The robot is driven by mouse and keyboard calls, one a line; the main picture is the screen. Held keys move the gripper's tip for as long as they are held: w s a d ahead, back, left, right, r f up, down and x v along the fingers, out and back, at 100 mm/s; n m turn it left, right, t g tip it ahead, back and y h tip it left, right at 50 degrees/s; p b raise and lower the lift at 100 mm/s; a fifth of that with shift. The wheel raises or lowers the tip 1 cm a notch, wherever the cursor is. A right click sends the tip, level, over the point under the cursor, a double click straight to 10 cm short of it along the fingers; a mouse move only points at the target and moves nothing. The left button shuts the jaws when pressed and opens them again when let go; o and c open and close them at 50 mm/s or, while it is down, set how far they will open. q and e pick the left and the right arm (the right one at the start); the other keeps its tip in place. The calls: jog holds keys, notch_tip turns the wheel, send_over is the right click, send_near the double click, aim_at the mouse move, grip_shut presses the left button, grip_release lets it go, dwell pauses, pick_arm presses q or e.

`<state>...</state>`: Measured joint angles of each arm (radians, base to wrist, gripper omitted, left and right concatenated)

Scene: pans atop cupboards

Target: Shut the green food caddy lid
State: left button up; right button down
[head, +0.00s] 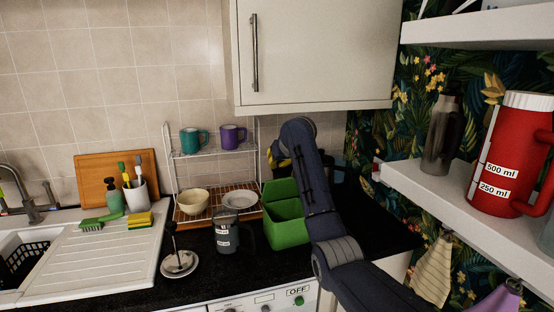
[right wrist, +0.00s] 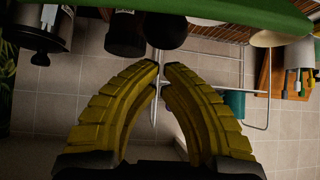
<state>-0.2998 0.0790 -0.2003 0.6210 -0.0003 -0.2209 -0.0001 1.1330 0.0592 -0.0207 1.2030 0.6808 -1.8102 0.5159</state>
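The green food caddy (head: 287,232) stands on the dark counter with its open bin facing me. Its green lid (head: 281,190) is raised at the back, tilted up from the bin. My right arm reaches over the caddy's right side and hides part of it. My right gripper (head: 275,156) is behind and above the raised lid, its yellow fingers partly hidden by my wrist. In the right wrist view, the yellow fingertips (right wrist: 162,68) are nearly together with nothing between them. A green edge of the caddy (right wrist: 220,14) crosses the top there. My left gripper is out of view.
A wire rack (head: 215,149) with mugs and bowls is behind. A wall cupboard (head: 320,55) hangs above; a white shelf (head: 470,210) juts out at right.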

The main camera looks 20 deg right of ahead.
aim_at(282, 185)
jog(key=shift+s+f, duration=0.25)
jog(key=shift+s, duration=0.25)
jog(key=shift+s+f, duration=0.25)
jog(key=shift+s, duration=0.25)
